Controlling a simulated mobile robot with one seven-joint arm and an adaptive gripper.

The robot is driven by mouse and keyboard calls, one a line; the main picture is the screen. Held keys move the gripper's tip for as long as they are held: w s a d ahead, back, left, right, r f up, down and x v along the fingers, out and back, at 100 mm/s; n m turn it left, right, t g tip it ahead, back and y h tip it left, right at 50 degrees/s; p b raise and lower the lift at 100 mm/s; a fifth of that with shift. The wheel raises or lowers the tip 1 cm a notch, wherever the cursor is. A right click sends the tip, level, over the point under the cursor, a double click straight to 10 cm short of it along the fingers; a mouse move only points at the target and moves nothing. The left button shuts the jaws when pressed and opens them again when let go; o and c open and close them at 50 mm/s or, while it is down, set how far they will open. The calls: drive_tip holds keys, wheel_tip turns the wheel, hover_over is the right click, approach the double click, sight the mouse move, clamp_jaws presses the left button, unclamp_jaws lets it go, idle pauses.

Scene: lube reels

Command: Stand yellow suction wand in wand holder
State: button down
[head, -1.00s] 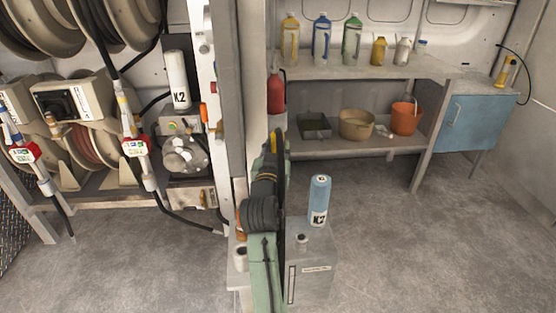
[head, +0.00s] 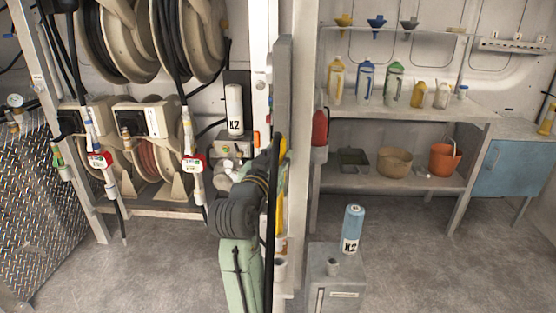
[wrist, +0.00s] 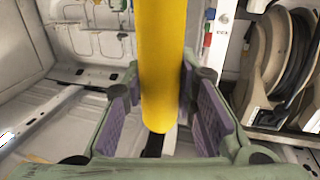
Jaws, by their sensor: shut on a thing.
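The yellow suction wand (wrist: 162,65) is a smooth yellow tube between the purple pads of my gripper (wrist: 165,108) in the wrist view. It runs from the top edge down to a rounded end just past the pads. In the head view, yellow parts (head: 281,215) show beside my arm, which hides most of the wand and my gripper. I cannot tell for sure which thing is the wand holder. A small white cup-like piece (head: 281,268) is partly hidden behind my arm, low by the post.
Shelves (head: 430,105) with bottles and buckets are behind. Hose reels (head: 190,35) hang at left. The floor at right is clear.

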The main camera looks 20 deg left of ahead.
drive_tip(key=shift+f, duration=0.1)
idle(0.3)
wheel_tip(320, 180, down, 11)
drive_tip(key=b, duration=0.8)
idle(0.6)
drive_tip(key=shift+f+b, duration=0.25)
drive_tip(key=shift+b, duration=0.15)
idle(0.5)
drive_tip(key=c, duration=1.2)
unclamp_jaws()
drive_tip(key=s, duration=1.2)
drive_tip(key=shift+d, duration=0.15)
